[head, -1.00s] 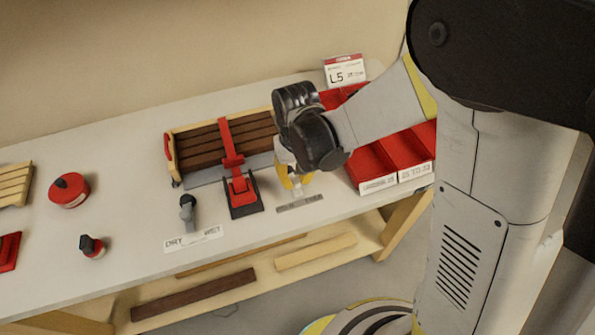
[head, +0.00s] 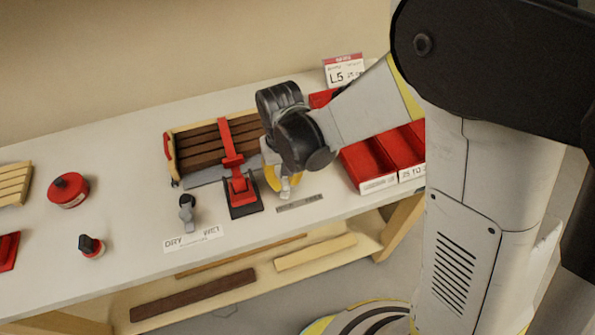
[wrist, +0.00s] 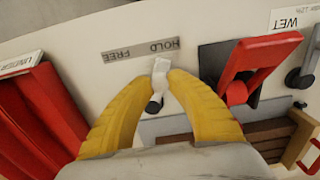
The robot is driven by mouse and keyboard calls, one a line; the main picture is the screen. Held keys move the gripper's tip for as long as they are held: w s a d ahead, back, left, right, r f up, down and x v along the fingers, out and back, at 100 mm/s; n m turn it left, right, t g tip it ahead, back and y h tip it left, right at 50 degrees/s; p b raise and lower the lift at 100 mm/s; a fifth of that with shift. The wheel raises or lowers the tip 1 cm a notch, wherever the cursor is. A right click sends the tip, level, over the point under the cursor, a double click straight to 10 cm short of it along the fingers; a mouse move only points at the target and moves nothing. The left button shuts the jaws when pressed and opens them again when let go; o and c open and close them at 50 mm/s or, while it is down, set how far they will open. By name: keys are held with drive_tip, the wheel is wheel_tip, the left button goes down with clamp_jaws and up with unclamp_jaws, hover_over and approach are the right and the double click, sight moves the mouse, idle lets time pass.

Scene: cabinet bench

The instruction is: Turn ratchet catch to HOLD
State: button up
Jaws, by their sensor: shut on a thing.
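The ratchet catch (wrist: 160,75) is a small pale lever on a dark pivot, in the middle of the wrist view. Its tip points at the word HOLD on the grey HOLD/FREE label (wrist: 138,49), which appears upside down there. In the head view the catch (head: 286,190) stands at the left end of the label (head: 299,203). My gripper (wrist: 163,78) has yellow fingers closed on both sides of the catch. In the head view my gripper (head: 285,183) is partly hidden by my wrist.
A red clamp lever (head: 240,189) stands close left of my gripper in the head view, before a slatted wooden piece (head: 200,150). Red bins (head: 370,162) stand to the right. A DRY/WET knob (head: 187,207) is further left. The bench's front edge is near.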

drive_tip(key=shift+a, duration=0.3)
drive_tip(key=shift+w+a, duration=0.15)
drive_tip(key=shift+a, duration=0.2)
idle(0.4)
drive_tip(key=o, duration=0.9)
wheel_tip(320, 180, up, 9)
drive_tip(key=p, duration=0.6)
